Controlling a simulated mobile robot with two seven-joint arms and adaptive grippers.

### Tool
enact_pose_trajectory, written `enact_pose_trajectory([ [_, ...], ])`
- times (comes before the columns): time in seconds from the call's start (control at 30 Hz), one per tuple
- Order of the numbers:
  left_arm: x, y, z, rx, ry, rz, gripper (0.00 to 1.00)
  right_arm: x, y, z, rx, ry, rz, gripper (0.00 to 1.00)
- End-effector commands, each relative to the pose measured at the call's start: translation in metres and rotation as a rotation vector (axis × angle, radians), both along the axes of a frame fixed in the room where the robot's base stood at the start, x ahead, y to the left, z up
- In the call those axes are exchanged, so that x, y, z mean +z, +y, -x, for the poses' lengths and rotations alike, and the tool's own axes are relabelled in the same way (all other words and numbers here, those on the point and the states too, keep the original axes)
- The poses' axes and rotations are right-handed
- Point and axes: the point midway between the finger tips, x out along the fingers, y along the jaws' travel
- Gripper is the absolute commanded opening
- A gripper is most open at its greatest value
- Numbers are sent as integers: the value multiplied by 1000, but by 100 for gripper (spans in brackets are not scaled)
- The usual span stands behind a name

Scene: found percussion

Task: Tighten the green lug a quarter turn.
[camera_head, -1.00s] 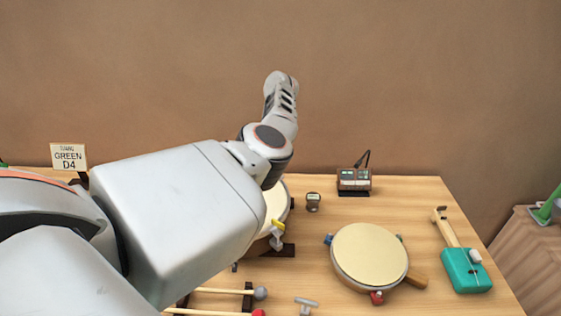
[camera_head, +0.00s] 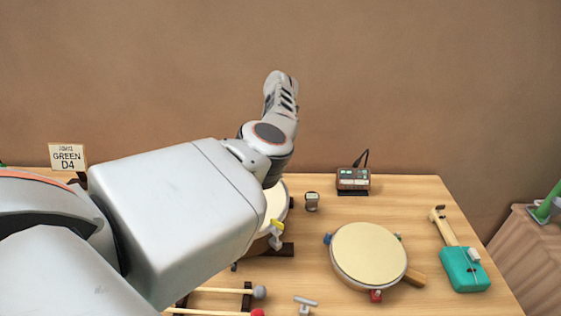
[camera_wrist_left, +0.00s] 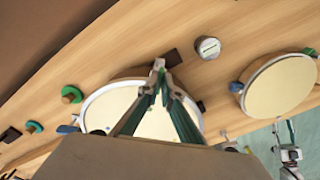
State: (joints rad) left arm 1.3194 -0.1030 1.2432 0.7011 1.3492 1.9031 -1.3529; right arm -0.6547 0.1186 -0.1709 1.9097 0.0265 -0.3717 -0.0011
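The drum with a pale head (camera_head: 274,204) stands on a dark stand, mostly hidden behind my left arm in the head view. In the left wrist view the drum head (camera_wrist_left: 145,122) lies under my left gripper (camera_wrist_left: 159,72). Its fingers meet at the rim around a small pale green piece, which looks like the green lug (camera_wrist_left: 158,64); the fingers cover most of it. A blue lug (camera_wrist_left: 68,129) is on the rim to the left. What looks like my right gripper (camera_wrist_left: 288,155) is small at the lower right; its opening is unclear.
A frame drum (camera_head: 368,254), a teal stringed box (camera_head: 466,269), a small round device (camera_head: 312,201) and a display box (camera_head: 353,179) stand to the right. Mallets (camera_head: 222,291) and a grey T-shaped key (camera_head: 305,301) lie in front. A card (camera_head: 68,157) reads GREEN D4.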

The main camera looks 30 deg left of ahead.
Motion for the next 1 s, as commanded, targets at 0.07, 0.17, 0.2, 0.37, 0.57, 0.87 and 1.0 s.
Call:
enact_pose_trajectory([
  [0.07,1,0,-1,-12,-2,-1,0,0,0,0,0,0,0,40],
  [0.17,1,0,-1,-19,-2,-1,0,0,0,0,0,0,0,40],
  [0.2,1,0,-1,-20,-2,-1,0,0,0,0,0,0,0,40],
  [0.37,1,0,-1,-21,-2,-1,0,0,0,0,1,1,1,40],
  [0.57,1,0,-1,-20,-3,0,15,0,0,0,2,1,2,40],
  [0.87,1,0,0,-20,-1,-1,21,0,0,1,3,1,1,40],
  [1.0,4,0,-1,-20,-2,-1,21,-1,1,2,1,4,0,40],
])
